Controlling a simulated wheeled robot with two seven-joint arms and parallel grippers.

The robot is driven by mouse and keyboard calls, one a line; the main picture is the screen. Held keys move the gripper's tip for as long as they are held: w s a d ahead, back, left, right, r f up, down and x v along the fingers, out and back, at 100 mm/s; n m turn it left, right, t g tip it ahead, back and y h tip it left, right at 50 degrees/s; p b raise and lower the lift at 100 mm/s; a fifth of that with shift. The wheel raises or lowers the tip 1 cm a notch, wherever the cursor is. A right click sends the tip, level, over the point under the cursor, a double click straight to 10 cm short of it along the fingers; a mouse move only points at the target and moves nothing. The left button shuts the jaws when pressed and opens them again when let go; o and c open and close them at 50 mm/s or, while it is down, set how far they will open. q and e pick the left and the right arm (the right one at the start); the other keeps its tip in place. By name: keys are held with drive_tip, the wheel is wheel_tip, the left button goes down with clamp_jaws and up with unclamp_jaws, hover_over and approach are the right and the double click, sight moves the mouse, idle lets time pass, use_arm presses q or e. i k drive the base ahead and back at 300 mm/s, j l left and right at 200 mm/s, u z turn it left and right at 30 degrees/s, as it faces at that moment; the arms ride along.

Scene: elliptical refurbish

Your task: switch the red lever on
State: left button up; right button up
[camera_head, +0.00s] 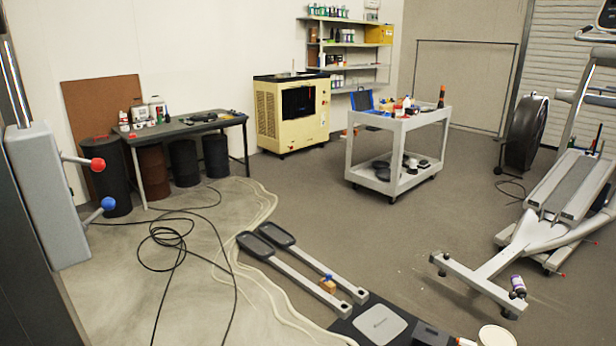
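A grey metal box (48,190) is mounted upright at the left edge of the view, close to me. The red lever (97,164) sticks out from its right side, a short rod with a round red knob pointing right and slightly down. Below it a blue-knobbed lever (106,204) sticks out, its knob to the right and above its base. Neither of my grippers is in view, and nothing touches the levers.
A dark workbench (180,127) with drums under it stands behind the box. A grey cart (400,128) and a yellow machine (290,112) are further back. Black cable (165,237) and elliptical trainer parts (310,272) lie on the floor. The trainer frame (540,225) stands right.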

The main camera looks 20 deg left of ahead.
sight(98, 164)
drive_tip(key=i+u, duration=0.25)
drive_tip(key=i, duration=0.3)
drive_tip(key=i+u, duration=0.25)
drive_tip(key=i, duration=0.3)
drive_tip(key=i+l+u, duration=0.25)
drive_tip(key=i, duration=0.3)
drive_tip(key=i+j+u, duration=0.15)
drive_tip(key=i+u, duration=0.85)
drive_tip(key=i+l+u, duration=0.25)
drive_tip(key=i+u, duration=0.4)
drive_tip(key=u, duration=0.25)
drive_tip(key=i+u, duration=0.15)
drive_tip(key=u, duration=0.2)
drive_tip(key=i+l+u, duration=0.1)
drive_tip(key=u, duration=0.3)
drive_tip(key=i+l+u, duration=0.15)
drive_tip(key=u, duration=0.2)
drive_tip(key=i+u, duration=0.15)
drive_tip(key=u, duration=0.25)
drive_tip(key=i+l+u, duration=0.1)
drive_tip(key=u, duration=0.3)
drive_tip(key=i+l+u, duration=0.1)
drive_tip(key=u, duration=0.3)
drive_tip(key=l+u, duration=0.35)
drive_tip(key=i+l+u, duration=0.25)
drive_tip(key=u, duration=0.15)
drive_tip(key=i+l+u, duration=0.15)
drive_tip(key=l+u, duration=0.15)
drive_tip(key=u, duration=0.15)
